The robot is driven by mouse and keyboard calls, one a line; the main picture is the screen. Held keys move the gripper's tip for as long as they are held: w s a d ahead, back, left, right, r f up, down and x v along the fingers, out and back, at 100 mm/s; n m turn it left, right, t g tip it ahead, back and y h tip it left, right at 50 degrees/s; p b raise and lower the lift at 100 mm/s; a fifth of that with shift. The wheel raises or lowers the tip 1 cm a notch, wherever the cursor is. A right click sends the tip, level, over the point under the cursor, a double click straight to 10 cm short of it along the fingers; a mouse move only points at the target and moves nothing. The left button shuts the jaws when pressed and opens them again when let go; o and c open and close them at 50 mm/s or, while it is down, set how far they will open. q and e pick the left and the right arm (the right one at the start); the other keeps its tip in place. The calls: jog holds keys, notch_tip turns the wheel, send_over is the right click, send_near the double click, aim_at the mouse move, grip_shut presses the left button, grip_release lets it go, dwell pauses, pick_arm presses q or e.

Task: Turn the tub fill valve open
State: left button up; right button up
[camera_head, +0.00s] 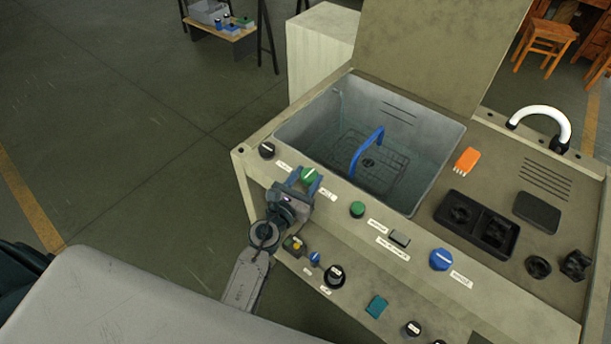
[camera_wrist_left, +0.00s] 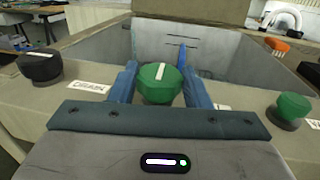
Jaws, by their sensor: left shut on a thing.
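A green knob with a white bar (camera_head: 309,175) sits on the sloped front panel of the machine, below the tub (camera_head: 437,138). It also shows in the left wrist view (camera_wrist_left: 160,83), between the two blue fingers, its white bar pointing nearly straight up. My left gripper (camera_head: 302,184) is shut on this green knob. The label by the knob is too small to read, so I cannot tell from it whether this is the tub fill valve. My right gripper is not in view.
A black knob (camera_head: 267,150) sits left of the held knob, and another green knob (camera_head: 357,209) sits to its right. A blue knob (camera_head: 442,259) is further right. A blue handle (camera_head: 366,148) rises inside the tub. Lower panel knobs lie near my left wrist.

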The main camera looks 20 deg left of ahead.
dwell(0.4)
pick_arm(q)
jog(key=o, duration=1)
jog(key=shift+s, duration=0.1)
jog(key=s+a+b, duration=0.2)
jog(key=s+b, duration=0.1)
jog(key=s, duration=0.7)
jog(key=shift+s, duration=0.25)
